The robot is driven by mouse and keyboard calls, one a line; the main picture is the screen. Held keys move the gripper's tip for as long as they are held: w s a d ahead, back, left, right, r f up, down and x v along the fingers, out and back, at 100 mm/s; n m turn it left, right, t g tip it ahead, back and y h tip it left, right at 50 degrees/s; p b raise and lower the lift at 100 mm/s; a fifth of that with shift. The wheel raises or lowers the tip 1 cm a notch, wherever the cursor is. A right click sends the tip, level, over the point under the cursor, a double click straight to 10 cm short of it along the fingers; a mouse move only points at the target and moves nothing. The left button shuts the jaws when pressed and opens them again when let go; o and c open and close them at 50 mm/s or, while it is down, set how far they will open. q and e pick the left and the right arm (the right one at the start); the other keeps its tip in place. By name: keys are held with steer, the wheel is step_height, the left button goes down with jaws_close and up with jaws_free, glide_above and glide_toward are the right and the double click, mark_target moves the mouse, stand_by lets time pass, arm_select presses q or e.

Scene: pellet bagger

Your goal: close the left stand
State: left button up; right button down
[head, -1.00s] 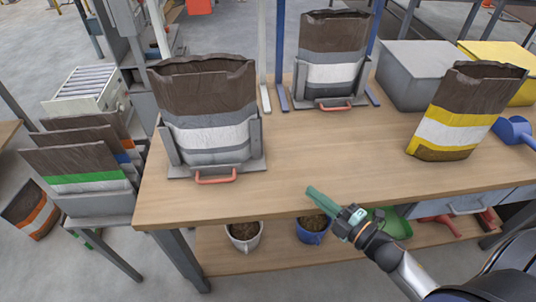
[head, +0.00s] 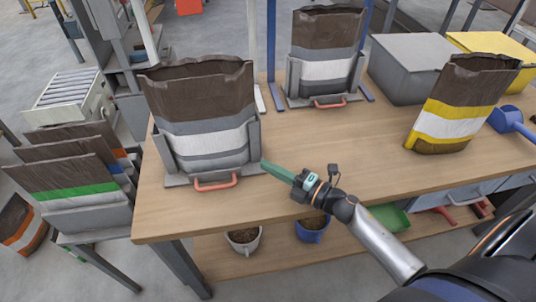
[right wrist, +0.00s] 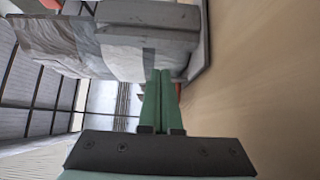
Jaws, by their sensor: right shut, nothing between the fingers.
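The left stand (head: 255,139) is a grey frame on the left part of the table. It holds an upright brown bag (head: 200,95) with white and grey bands. The bag's top shows a gap. A red-orange handle (head: 217,183) sticks out at the stand's front. My right gripper (head: 267,167) has green fingers, shut and empty. Its tips are close to the stand's right front corner; I cannot tell if they touch. In the right wrist view the shut fingers (right wrist: 160,78) point toward the stand's grey side (right wrist: 150,22). My left gripper is not in view.
A second stand (head: 331,102) with a similar bag is at the back. A yellow-banded bag (head: 450,122), grey bin (head: 410,78) and blue scoop (head: 510,122) are at the right. Mugs (head: 243,243) sit on the lower shelf. The table's middle is clear.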

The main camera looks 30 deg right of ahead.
mark_target(255, 150)
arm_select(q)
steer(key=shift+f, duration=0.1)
arm_select(e)
steer(key=shift+w+d, duration=0.25)
steer(key=shift+w, duration=0.75)
steer(key=shift+w+d, duration=0.25)
steer(key=shift+w, duration=0.7)
